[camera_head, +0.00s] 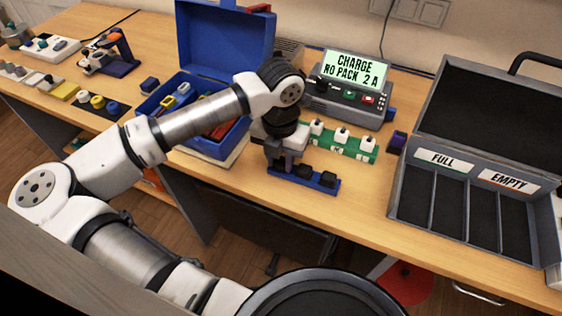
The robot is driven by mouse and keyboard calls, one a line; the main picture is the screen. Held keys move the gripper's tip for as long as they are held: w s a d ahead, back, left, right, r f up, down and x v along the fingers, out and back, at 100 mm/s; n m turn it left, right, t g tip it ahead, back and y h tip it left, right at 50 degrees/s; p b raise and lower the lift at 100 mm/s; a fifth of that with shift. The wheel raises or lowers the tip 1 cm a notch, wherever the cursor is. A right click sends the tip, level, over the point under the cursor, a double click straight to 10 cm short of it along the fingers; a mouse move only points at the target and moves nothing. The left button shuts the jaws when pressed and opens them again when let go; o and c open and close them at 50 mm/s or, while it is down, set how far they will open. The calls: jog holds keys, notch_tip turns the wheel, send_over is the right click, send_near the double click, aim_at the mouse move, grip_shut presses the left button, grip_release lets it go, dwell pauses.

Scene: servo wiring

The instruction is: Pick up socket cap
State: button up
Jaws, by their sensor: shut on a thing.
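My gripper (277,161) points down at the left end of a blue strip (318,185) near the front of the bench. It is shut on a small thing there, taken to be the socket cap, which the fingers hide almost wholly. I cannot tell whether that cap still touches the strip. Two dark square pieces, one left (304,171) and one right (328,179), sit on the rest of the strip.
A green strip (357,154) with several white-topped pieces lies just behind. A charger (350,91) reading "CHARGE NO PACK 2 A" stands behind it. An open blue toolbox (222,42) is left, and a grey FULL/EMPTY case (398,203) right. Bench is clear right of the blue strip.

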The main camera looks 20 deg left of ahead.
aim_at(280, 162)
jog(key=shift+r, duration=0.1)
notch_tip(280, 162, up, 20)
jog(key=b, duration=0.3)
jog(key=shift+b, duration=0.4)
